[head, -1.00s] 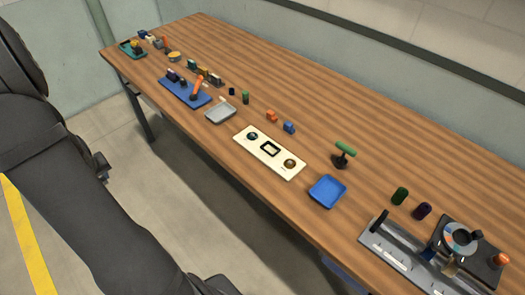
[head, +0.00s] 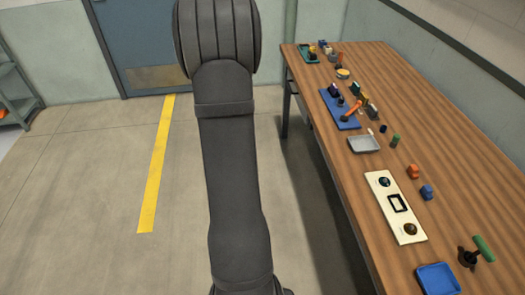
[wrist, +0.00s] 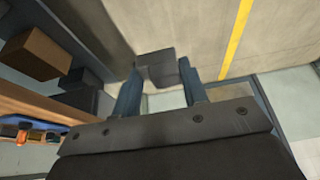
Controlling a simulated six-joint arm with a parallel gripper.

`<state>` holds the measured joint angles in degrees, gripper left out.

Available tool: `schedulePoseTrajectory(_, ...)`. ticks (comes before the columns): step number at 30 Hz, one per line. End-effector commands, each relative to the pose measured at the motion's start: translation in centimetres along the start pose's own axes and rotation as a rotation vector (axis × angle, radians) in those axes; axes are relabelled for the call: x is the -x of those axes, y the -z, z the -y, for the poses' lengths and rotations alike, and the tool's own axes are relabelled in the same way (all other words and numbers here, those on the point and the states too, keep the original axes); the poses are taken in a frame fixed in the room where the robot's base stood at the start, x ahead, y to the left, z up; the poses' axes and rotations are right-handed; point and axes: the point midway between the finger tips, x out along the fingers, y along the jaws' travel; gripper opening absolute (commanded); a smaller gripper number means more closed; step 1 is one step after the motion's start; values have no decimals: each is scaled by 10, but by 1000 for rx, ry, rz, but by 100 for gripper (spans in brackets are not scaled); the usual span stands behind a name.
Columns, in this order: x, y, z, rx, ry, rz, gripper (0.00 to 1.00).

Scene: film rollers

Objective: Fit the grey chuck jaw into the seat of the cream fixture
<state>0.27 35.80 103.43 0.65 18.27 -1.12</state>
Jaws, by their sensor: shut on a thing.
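The cream fixture (head: 402,219) lies near the table's front edge in the head view. It is a long plate with a black-framed rectangular opening (head: 398,203) in the middle and a round part on either side. In the wrist view my gripper (wrist: 161,78) is shut on a grey block, the chuck jaw (wrist: 155,62), held at the fingertips with floor behind it. The jaw's far side is hidden. My gripper is out of sight in the head view, where only my dark arm shows, left of the table.
On the wooden table (head: 450,150), a blue tray (head: 437,279) and a green-handled tool (head: 484,249) stand nearer than the fixture. Orange (head: 413,171) and blue (head: 427,192) small pieces lie behind it. A grey tray (head: 364,144) and a blue board (head: 340,119) lie farther along.

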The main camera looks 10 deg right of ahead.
Motion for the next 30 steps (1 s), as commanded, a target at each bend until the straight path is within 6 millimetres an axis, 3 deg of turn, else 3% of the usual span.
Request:
schedulePoseTrajectory(8,-1,2,-34,55,24,-1,11)
schedulePoseTrajectory(17,1,1,-96,178,75,-3,11)
schedulePoseTrajectory(23,6,-6,-148,295,124,-3,11)
schedulePoseTrajectory(30,21,-26,-229,499,207,-3,11)
